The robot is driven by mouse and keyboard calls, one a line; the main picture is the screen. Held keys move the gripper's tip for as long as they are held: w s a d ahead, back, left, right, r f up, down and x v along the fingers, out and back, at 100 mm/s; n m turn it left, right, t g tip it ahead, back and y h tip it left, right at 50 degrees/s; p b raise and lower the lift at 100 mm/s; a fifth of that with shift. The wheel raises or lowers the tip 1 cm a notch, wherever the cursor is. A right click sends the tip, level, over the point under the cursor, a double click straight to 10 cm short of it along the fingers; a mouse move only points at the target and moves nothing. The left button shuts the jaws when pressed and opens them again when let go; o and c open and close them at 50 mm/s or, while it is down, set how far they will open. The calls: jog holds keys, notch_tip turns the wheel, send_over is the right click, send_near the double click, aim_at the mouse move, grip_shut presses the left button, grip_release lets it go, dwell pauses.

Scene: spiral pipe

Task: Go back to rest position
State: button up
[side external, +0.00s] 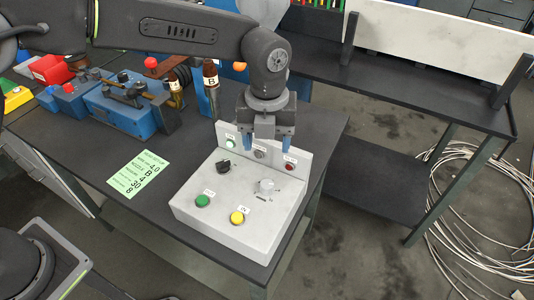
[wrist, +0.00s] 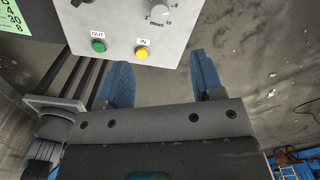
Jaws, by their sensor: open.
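My gripper (side external: 266,142) is open and empty, with two blue fingers pointing down above the back part of a light grey control box (side external: 225,222). In the wrist view my gripper (wrist: 163,80) shows its two blue fingers spread apart with nothing between them. The control box also shows in the wrist view (wrist: 115,20), beyond the fingers. Its front has a green button (side external: 202,201) and a yellow button (side external: 237,217), a dial (side external: 266,187) and a black knob (side external: 223,167). I cannot tell whether the fingers touch the box's back panel.
A green note sheet (side external: 138,174) lies on the dark table (side external: 75,150) left of the box. Blue machine parts (side external: 125,108) and a brown bottle (side external: 211,76) stand behind. A second bench (side external: 400,85) is at the right, with coiled cable (side external: 480,215) on the floor.

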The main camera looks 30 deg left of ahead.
jog(key=shift+r, duration=0.35)
jog(key=s+a+r+n+t, duration=0.1)
jog(key=s+a+r+n, duration=0.35)
jog(key=a+n, duration=0.3)
jog(key=s+a+r+n+t, duration=0.2)
jog(key=s+a+r+n, duration=0.1)
jog(key=a+r+n, duration=0.4)
jog(key=s+a+f+n+t, duration=0.2)
jog(key=s+a+n, duration=0.8)
jog(key=n, duration=0.7)
jog(key=s+f, duration=0.1)
jog(key=s, duration=0.2)
jog(key=shift+f+t, duration=0.2)
jog(key=shift+t, duration=0.1)
jog(key=shift+c, duration=0.3)
